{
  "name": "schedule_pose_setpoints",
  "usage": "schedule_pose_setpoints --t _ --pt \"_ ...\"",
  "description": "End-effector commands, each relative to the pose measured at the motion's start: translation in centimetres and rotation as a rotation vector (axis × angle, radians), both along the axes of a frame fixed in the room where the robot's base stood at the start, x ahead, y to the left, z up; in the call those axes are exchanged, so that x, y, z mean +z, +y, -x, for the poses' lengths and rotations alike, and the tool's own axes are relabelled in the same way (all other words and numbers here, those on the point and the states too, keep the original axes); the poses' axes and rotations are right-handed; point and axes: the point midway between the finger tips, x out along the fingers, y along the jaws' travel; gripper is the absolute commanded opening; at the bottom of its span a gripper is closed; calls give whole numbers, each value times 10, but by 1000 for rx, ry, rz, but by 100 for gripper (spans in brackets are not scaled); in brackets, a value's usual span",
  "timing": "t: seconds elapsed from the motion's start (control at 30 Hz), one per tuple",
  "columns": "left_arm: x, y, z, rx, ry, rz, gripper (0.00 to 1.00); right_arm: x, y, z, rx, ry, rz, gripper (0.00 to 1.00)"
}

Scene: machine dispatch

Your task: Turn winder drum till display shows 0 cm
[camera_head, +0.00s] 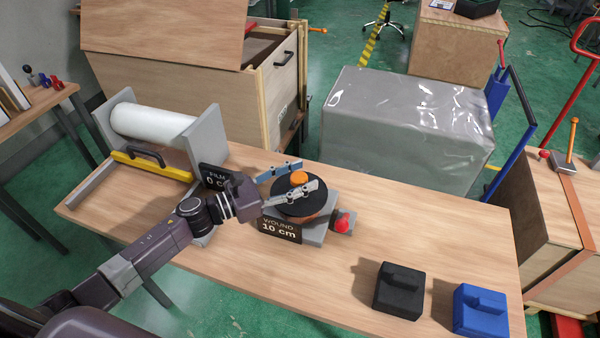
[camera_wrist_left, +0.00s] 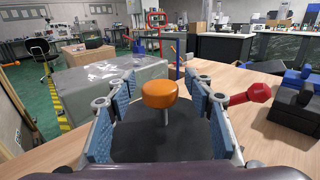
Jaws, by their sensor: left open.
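The winder drum (camera_head: 289,209) is a dark disc with an orange knob (camera_head: 299,178) standing on top, set on a grey base (camera_head: 318,236). Its front display (camera_head: 279,229) reads WOUND 10 cm. My left gripper (camera_head: 296,179) is open over the drum, its fingers on either side of the knob. In the left wrist view the orange knob (camera_wrist_left: 159,94) stands between the two blue-padded fingers, with space on both sides. A red knob (camera_head: 343,221) sits at the right of the base. My right gripper is not in view.
A film roll (camera_head: 153,124) in a grey holder with a yellow-handled bar (camera_head: 150,165) stands at the left; its display (camera_head: 214,178) reads FILM 0 cm. Black (camera_head: 398,290) and blue (camera_head: 480,311) blocks sit at the table's front right. A wrapped grey crate (camera_head: 405,130) stands behind the table.

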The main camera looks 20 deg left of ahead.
Motion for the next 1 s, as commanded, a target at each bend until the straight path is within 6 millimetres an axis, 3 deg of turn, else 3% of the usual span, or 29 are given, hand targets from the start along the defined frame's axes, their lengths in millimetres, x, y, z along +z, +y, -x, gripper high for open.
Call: schedule_pose_setpoints --t 0.27,0.7,1.0 --pt "-1 -1 -2 1 1 -1 48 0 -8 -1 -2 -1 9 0" --pt "-1 -1 -1 1 1 -1 1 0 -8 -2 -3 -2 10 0" --pt "-1 -1 -1 8 1 0 0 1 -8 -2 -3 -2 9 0"
